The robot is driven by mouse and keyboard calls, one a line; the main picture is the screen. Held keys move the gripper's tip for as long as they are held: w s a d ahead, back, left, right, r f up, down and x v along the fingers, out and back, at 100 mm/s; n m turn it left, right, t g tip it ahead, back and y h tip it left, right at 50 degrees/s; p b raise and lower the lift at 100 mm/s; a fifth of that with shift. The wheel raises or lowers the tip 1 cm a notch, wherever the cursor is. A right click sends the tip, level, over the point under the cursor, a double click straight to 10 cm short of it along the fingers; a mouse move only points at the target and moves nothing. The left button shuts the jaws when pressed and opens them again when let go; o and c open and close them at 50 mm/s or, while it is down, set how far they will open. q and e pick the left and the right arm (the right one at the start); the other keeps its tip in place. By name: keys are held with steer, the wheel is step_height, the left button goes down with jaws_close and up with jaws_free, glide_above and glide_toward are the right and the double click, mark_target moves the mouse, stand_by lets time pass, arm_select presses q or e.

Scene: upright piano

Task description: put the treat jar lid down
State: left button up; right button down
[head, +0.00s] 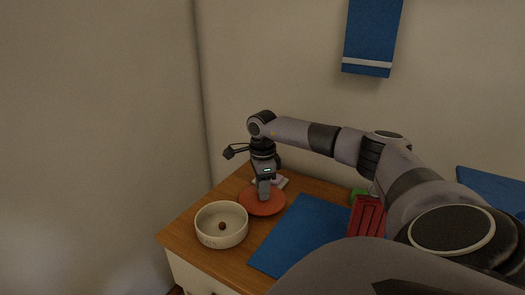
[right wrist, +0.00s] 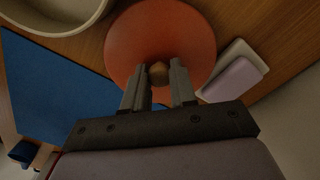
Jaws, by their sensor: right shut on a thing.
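The treat jar lid (head: 254,207) is a round orange-red disc at the back left of the wooden top in the head view. In the right wrist view the lid (right wrist: 130,40) has a small brown knob (right wrist: 158,72) in its middle. My right gripper (head: 264,196) points down over the lid and is shut on its knob; its two fingers (right wrist: 158,84) stand on either side of it. The lid is level and at or just above the wooden top; I cannot tell whether it touches. My left gripper is not in view. No jar shows clearly.
A pale bowl (head: 208,232) with a small brown piece (head: 222,226) inside stands in front of the lid. A blue mat (head: 295,235) lies to the right. A red object (head: 367,215) stands beyond it. A whitish-lilac block (right wrist: 234,76) lies close beside the lid.

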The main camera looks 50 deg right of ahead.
steer(key=c, duration=0.9)
jaws_free()
step_height(320, 180, up, 13)
steer(key=p, duration=0.2)
steer(key=shift+p, duration=0.4)
